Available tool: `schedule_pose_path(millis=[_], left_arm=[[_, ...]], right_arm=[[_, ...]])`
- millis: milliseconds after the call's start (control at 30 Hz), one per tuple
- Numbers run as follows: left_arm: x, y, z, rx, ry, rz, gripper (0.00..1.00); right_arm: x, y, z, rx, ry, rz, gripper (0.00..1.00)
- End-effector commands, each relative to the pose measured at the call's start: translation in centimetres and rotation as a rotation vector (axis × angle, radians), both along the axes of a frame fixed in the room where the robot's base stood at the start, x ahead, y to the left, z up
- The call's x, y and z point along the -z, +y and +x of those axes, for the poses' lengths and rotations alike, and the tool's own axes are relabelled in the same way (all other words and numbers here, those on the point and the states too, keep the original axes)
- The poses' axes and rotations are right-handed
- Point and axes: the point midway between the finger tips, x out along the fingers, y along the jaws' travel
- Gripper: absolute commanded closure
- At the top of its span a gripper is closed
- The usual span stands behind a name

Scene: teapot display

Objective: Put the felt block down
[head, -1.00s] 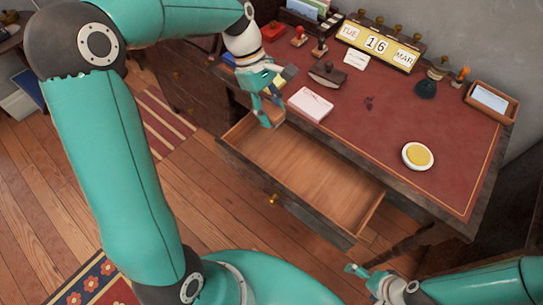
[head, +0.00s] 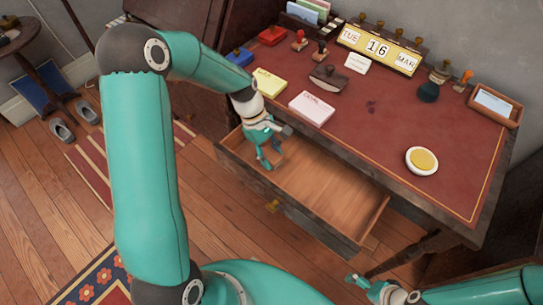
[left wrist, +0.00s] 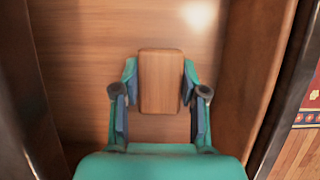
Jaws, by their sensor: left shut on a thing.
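The felt block (left wrist: 161,92) shows in the left wrist view as a plain wood-brown block with rounded corners; no felt face is visible. My left gripper (left wrist: 160,72) is shut on it, one finger on each side. Behind the block is the wooden floor of the open drawer (head: 330,190). In the head view my left gripper (head: 270,157) is at the left end of the drawer, and the block cannot be made out there. Whether the block touches the drawer floor I cannot tell. My right gripper (head: 356,281) is low at the bottom right, away from the desk, its opening unclear.
The red-topped desk (head: 390,130) holds a yellow pad (head: 258,84), a pink-white pad (head: 311,108), a brown rocker blotter (head: 328,78), stamps, a date display (head: 380,46) and a round yellow dish (head: 422,160). The drawer's middle and right are empty.

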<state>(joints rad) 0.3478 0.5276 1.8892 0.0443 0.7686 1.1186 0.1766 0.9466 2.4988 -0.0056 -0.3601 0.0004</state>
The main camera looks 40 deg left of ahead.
Motion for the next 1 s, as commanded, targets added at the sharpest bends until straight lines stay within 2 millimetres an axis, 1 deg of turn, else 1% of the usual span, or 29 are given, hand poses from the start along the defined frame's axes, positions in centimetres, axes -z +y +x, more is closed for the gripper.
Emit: schedule_pose_path(millis=[67,367,400,533,567,867,1000], left_arm=[[0.6,0.0,0.0,-0.001,0.0,0.0,0.95],[0.77,-0.02,0.03,0.0,-0.001,0.0,0.95],[0.83,-0.02,0.03,0.001,-0.001,0.0,0.56],[0.76,-0.04,0.03,0.001,0.0,0.0,0.34],[0.75,-0.04,0.03,0.001,0.0,0.0,0.33],[0.64,-0.06,0.04,0.002,-0.001,0.0,0.33],[-0.15,0.2,0.11,0.001,-0.002,0.001,0.33]], right_arm=[[0.09,0.0,0.0,0.0,0.0,0.0,0.0],[0.21,0.0,0.0,0.0,0.0,0.0,0.0],[0.24,0.0,-0.01,0.0,0.0,0.0,0.0],[0.18,0.0,0.0,0.0,0.0,0.0,0.0],[0.18,0.0,0.0,0.0,0.0,0.0,0.0],[0.09,0.0,0.0,0.0,0.0,0.0,0.0],[-0.06,0.0,0.0,0.0,0.0,0.0,0.0]])
